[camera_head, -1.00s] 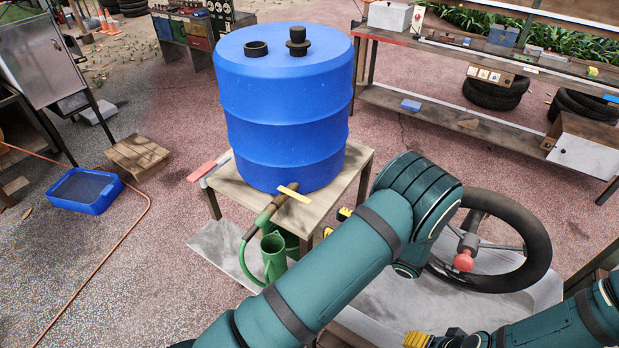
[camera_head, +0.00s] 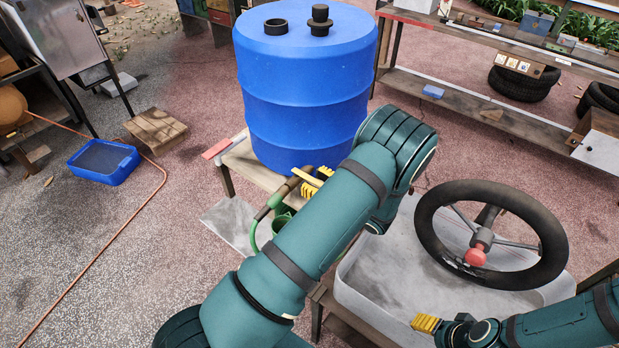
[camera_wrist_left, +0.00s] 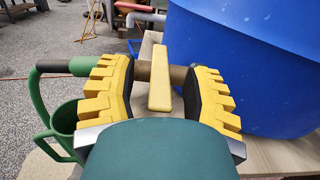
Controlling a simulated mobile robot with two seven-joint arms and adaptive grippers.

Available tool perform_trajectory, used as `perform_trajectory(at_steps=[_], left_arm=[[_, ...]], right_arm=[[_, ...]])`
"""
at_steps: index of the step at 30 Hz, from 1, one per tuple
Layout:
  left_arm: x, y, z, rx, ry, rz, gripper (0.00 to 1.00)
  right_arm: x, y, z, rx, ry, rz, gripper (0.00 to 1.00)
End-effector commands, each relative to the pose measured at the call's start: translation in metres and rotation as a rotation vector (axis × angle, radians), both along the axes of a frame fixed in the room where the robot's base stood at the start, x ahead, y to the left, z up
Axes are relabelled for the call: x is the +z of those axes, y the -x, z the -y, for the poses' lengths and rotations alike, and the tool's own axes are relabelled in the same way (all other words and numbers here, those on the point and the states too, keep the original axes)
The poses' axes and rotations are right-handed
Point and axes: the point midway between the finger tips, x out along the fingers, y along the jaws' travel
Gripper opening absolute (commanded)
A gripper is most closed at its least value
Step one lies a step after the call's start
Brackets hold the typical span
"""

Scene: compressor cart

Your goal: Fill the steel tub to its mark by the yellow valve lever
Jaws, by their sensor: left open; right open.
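The yellow valve lever (camera_wrist_left: 159,78) lies between the spread yellow fingers of my left gripper (camera_wrist_left: 159,92) in the left wrist view. The fingers look apart from it on both sides. In the head view my left gripper (camera_head: 312,185) is open at the foot of the blue drum (camera_head: 305,95), and my arm partly hides the valve.
A black steering wheel (camera_head: 490,235) with a red knob is above the tub. A green watering can (camera_wrist_left: 62,125) is under the hose. The drum stands on a wooden table (camera_head: 245,165). A blue tray (camera_head: 104,161) lies on the floor at left.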

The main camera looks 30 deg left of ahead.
Motion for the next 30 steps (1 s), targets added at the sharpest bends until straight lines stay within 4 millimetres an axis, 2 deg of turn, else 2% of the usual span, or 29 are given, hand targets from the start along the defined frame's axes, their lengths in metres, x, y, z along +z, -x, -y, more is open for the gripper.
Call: perform_trajectory(at_steps=[6,14,15,19,20,30], left_arm=[[0.000,-0.001,-0.015,0.000,0.001,0.000,0.48],[0.000,-0.001,-0.017,-0.001,0.001,0.000,0.48],[0.000,-0.001,-0.017,-0.001,0.001,0.000,0.51],[0.000,-0.001,-0.016,-0.001,0.000,0.000,0.05],[0.000,-0.001,-0.016,-0.001,0.000,0.000,0.00],[0.000,0.000,-0.016,-0.022,0.000,-0.001,0.00]], right_arm=[[0.000,0.000,0.000,0.000,0.000,0.000,0.61],[0.000,0.000,0.000,0.000,0.000,0.000,0.61],[0.000,0.000,0.000,0.000,0.000,0.000,0.61],[0.000,0.000,0.000,0.000,0.000,0.000,0.61],[0.000,0.000,0.000,0.000,0.000,0.000,0.61],[0.002,0.000,0.000,0.000,0.000,0.001,0.61]])
